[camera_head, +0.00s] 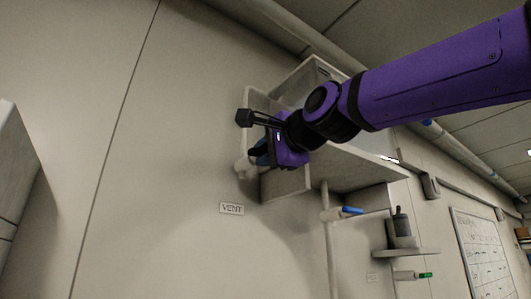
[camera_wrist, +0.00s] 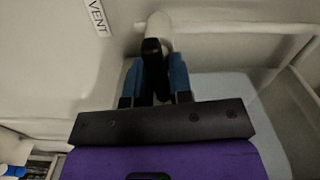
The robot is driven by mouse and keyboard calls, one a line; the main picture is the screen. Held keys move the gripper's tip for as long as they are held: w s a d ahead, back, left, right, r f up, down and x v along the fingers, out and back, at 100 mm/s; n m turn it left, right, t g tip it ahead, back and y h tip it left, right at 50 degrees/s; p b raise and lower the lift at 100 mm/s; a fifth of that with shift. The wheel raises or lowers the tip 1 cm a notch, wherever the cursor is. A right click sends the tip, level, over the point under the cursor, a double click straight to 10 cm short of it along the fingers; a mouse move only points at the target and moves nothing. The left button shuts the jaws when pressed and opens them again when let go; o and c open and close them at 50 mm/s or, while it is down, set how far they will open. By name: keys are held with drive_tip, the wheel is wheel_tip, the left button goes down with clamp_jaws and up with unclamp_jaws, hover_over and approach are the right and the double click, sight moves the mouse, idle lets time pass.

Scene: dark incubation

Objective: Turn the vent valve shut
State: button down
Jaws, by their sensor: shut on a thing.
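The vent valve shows in the wrist view as a black handle (camera_wrist: 152,55) in front of a white pipe stub (camera_wrist: 160,24). My gripper (camera_wrist: 154,72) has its two blue fingers on either side of the handle, shut on it. In the head view my gripper (camera_head: 258,154) is at the wall, at the left side of a pale open-fronted box. A white part of the valve (camera_head: 243,168) shows just beyond the fingers; my gripper hides the handle there. The VENT label (camera_head: 231,208) is on the wall below, and also at the top left of the wrist view (camera_wrist: 97,18).
The wall at left is bare.

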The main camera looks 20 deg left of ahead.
drive_tip(key=shift+f+m, duration=0.1)
drive_tip(key=shift+m, duration=0.8)
drive_tip(key=c, duration=1.1)
unclamp_jaws()
drive_tip(key=shift+s+d, duration=0.1)
drive_tip(key=v, duration=1)
drive_tip(key=shift+s+d, duration=0.2)
